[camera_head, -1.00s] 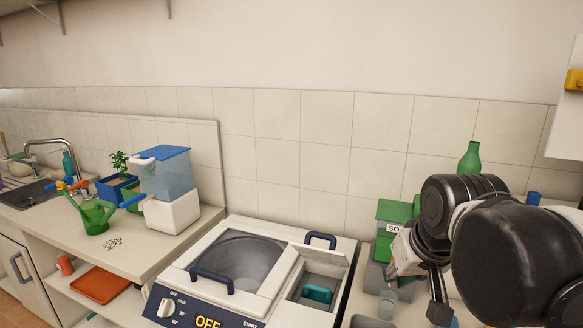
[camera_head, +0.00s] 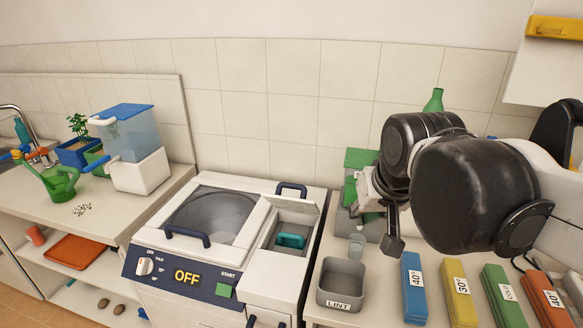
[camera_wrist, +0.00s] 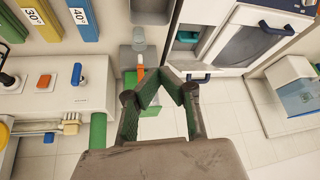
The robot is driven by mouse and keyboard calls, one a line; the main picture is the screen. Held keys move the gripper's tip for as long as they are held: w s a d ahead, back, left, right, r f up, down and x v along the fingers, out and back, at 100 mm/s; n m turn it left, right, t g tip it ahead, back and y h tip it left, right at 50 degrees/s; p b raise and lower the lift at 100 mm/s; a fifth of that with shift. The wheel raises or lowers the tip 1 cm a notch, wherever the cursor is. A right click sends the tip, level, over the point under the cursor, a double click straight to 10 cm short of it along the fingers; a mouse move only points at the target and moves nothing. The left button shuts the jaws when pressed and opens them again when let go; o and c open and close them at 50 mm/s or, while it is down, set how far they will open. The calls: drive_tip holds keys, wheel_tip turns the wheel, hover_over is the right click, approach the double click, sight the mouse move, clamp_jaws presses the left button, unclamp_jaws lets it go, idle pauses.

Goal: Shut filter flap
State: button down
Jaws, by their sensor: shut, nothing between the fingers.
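The white machine (camera_head: 183,219) has a filter compartment on its right side. A teal filter handle (camera_head: 290,240) sits inside the open compartment, and it also shows in the wrist view (camera_wrist: 188,37). The flap (camera_head: 297,212) appears raised at the back of the compartment, with a dark blue handle (camera_head: 291,188) at its top edge. My gripper (camera_wrist: 157,84) is shut and empty, its green-padded fingertips meeting in the wrist view. It is to the right of the machine. In the head view my arm hides much of the gripper.
A grey LINT bin (camera_head: 341,284) stands right of the machine, with a small cup (camera_head: 357,245) behind it. Several coloured boxes line the counter, such as a blue one (camera_head: 413,288). A green box (camera_head: 360,158) stands by the wall. The left counter holds a watering can (camera_head: 60,183).

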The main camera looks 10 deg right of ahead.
drive_tip(key=w+a+r+m+g+p, duration=0.1)
drive_tip(key=w+a+r+p, duration=0.15)
drive_tip(key=w, duration=0.75)
drive_tip(key=w+a+r+m+g+p, duration=0.1)
drive_tip(key=w+r, duration=0.3)
drive_tip(key=w, duration=0.5)
drive_tip(key=w+a+f+m+g+p, duration=0.1)
drive_tip(key=w+a+f, duration=0.1)
drive_tip(key=w, duration=0.6)
drive_tip(key=w+a+f+g+p, duration=0.1)
drive_tip(key=w+a+f, duration=0.15)
drive_tip(key=w, duration=0.55)
drive_tip(key=shift+h, duration=0.3)
drive_tip(key=shift+s+a+f+p, duration=0.15)
drive_tip(key=shift+f+p, duration=0.3)
drive_tip(key=shift+f, duration=1.8)
drive_tip(key=shift+a+f+p, duration=0.1)
drive_tip(key=shift+f+p, duration=0.35)
drive_tip(key=shift+f, duration=1.85)
drive_tip(key=shift+s+a+f+p, duration=0.15)
drive_tip(key=shift+f+p, duration=0.3)
drive_tip(key=shift+f, duration=1.8)
drive_tip(key=shift+w, duration=0.1)
